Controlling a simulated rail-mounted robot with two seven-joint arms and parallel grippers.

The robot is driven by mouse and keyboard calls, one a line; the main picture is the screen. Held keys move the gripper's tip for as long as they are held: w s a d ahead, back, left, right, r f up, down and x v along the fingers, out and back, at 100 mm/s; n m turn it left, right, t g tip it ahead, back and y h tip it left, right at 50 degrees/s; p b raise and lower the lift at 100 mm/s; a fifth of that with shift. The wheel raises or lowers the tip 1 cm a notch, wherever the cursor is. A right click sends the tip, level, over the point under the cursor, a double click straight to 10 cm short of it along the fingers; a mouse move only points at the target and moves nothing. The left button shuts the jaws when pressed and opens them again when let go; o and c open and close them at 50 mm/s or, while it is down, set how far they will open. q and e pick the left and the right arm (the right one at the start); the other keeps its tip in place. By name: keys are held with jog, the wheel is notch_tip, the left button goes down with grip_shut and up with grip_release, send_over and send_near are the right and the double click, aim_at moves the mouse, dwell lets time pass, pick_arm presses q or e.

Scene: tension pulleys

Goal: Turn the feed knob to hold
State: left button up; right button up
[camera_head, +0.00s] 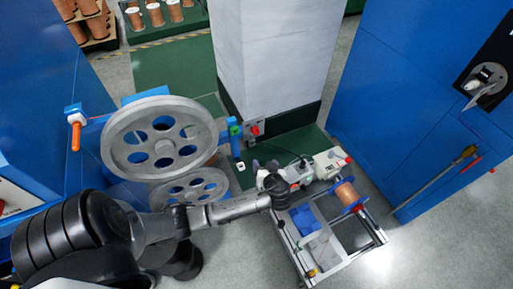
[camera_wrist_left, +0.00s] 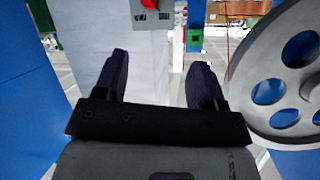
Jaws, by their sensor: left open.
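A red knob (camera_head: 255,129) sits on a small grey control box (camera_head: 249,134) by the pale column in the head view. In the left wrist view the red knob (camera_wrist_left: 153,4) is cut off by the top edge, above the grey box face (camera_wrist_left: 152,18). Its pointer position is too small to read. My left gripper (camera_head: 264,165) is below the box in the head view. In the left wrist view its two dark fingers (camera_wrist_left: 162,62) are spread apart with nothing between them, and the knob lies beyond them, not touched. My right gripper is not in view.
Large grey pulley wheels (camera_head: 160,137) stand left of the box, close to my left arm. A blue post with a green button (camera_head: 235,130) is beside the box. A wheeled frame with a copper spool (camera_head: 347,194) stands lower right. A blue cabinet (camera_head: 390,100) is at right.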

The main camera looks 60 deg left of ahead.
aim_at(256, 131)
pick_arm(q)
jog(key=w+a+f+n+y+b, duration=0.4)
jog(key=w+a+f+b, duration=0.2)
jog(key=f+b, duration=0.45)
jog(key=shift+n+g+y, duration=0.3)
jog(key=shift+n+y, duration=0.1)
jog(key=shift+n, duration=0.1)
jog(key=shift+w+a+r+b, duration=0.4)
jog(key=shift+a+b, duration=0.9)
jog(key=shift+a, duration=1.15)
jog(key=shift+w+a+r+b, duration=0.15)
jog(key=shift+w+a+b, duration=0.45)
jog(key=shift+a+b, duration=1.3)
jog(key=shift+w+a+r+b, duration=0.3)
jog(key=shift+w+a+b, duration=0.3)
jog(key=shift+a, duration=2.4)
jog(key=shift+s, duration=0.1)
jog(key=c, duration=0.9)
